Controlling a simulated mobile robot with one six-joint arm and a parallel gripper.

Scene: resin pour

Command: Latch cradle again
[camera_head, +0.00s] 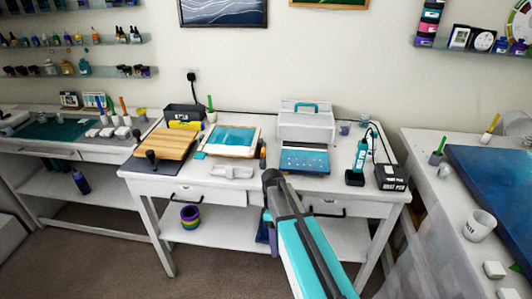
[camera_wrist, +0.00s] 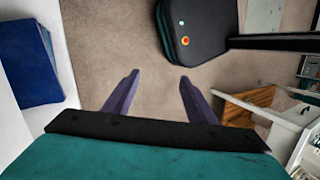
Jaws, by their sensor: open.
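A teal handheld tool (camera_head: 361,152) stands upright in a small black cradle (camera_head: 354,178) at the right of the middle white table. A cable runs from it toward a black box. The latch of the cradle is too small to make out. My gripper (camera_wrist: 157,74) is open in the wrist view, with its two purple fingers apart and bare carpet between and beyond them. In the head view my arm reaches up in front of the table, left of the cradle and apart from it. My gripper is mostly hidden there.
The middle table (camera_head: 258,188) also bears a wooden board (camera_head: 168,144), a framed teal panel (camera_head: 230,138), a white machine (camera_head: 305,122) and the black box (camera_head: 391,178). A side table with a blue panel (camera_head: 500,185) and a mug (camera_head: 480,225) stands right. Carpet is open in front.

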